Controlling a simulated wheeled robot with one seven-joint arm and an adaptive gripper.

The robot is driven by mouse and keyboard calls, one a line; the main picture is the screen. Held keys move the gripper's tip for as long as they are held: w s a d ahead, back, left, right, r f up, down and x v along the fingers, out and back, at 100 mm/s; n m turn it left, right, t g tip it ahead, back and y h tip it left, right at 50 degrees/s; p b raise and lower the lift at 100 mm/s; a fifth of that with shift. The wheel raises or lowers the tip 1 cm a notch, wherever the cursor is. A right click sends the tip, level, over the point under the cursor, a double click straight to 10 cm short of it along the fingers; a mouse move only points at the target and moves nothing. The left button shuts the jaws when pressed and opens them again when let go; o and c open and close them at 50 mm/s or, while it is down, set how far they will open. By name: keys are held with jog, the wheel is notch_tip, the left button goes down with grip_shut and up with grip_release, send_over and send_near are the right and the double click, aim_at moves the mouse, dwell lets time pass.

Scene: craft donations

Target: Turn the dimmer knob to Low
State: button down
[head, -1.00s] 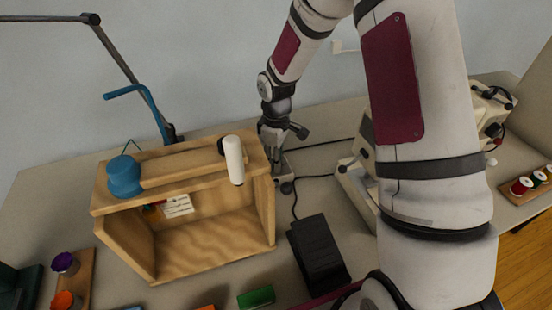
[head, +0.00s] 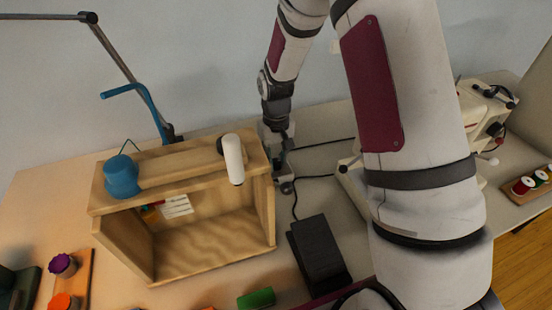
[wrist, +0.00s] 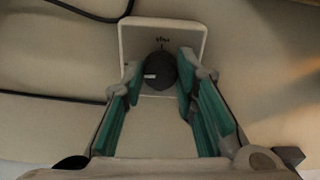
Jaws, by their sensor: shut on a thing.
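The dimmer knob (wrist: 160,68) is dark and round, on a pale square plate (wrist: 190,33) in the wrist view. Its white pointer mark points left. A small dark marking, too small to read surely, is on the plate above the knob. My gripper (wrist: 160,82) is shut on the knob, with one teal-padded finger at each side. In the head view my gripper (head: 286,178) reaches down to the table right of the wooden box, and the knob is mostly hidden by the fingers.
The open wooden box (head: 205,237) stands close left of my gripper, with a blue spool (head: 122,178) and a white cylinder (head: 233,160) on it. A black pedal (head: 318,252) lies in front. A pale machine (head: 480,120) stands right, behind my arm. Dark cables run nearby.

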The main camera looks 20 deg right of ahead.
aim_at(276, 162)
jog(key=shift+m, duration=0.4)
jog(key=c, duration=1.2)
grip_release()
jog(key=shift+c, duration=0.2)
notch_tip(276, 162, up, 12)
